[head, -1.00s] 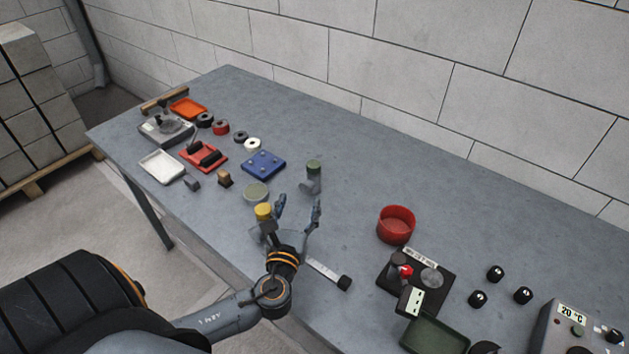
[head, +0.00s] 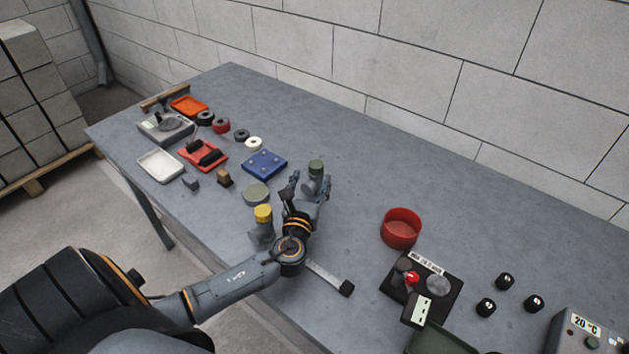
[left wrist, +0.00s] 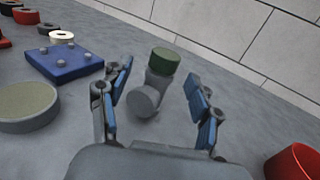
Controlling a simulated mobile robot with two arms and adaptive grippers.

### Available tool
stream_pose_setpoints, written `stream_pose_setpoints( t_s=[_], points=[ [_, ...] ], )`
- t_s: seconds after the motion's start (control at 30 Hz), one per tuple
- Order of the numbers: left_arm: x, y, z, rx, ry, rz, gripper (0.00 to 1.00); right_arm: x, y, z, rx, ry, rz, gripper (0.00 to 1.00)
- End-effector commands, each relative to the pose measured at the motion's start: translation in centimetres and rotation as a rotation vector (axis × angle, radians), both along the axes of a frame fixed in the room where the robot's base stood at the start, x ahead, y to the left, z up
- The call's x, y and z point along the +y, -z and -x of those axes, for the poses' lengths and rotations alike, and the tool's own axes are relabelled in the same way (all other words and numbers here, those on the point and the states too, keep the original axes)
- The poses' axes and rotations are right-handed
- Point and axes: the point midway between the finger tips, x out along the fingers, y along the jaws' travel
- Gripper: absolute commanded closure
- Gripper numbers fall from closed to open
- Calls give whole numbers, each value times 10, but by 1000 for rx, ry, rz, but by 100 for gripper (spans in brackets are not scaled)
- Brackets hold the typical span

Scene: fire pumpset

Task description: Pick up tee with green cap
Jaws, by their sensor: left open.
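The tee with green cap (head: 316,168) stands upright on the grey table, its lower part partly hidden by my gripper in the head view. In the left wrist view the grey tee (left wrist: 152,93) shows its round side opening towards me and its green cap (left wrist: 165,60) on top. My left gripper (head: 311,183) is open, with its fingers on either side of the tee. In the left wrist view the gripper (left wrist: 157,84) shows a gap between each finger and the tee. My right gripper is not in view.
A similar tee with a yellow cap (head: 263,214) stands just left of my left wrist. A round grey-green disc (head: 256,194) and a blue plate (head: 265,164) lie to the left. A red bowl (head: 401,228) stands to the right. The table behind the tee is clear.

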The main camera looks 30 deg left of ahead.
Motion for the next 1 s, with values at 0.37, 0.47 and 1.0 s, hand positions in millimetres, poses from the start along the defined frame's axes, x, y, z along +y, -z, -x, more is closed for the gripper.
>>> stream_pose_setpoints(
  t_s=[0.37, 0.47, 1.0],
  points=[
    [14, -5, -44, 0, 0, 1, 37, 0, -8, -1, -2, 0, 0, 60],
    [14, -4, -45, 0, 1, 1, 37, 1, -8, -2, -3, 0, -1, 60],
    [15, -6, -45, -3, 0, 0, 100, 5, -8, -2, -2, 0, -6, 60]
  ],
)
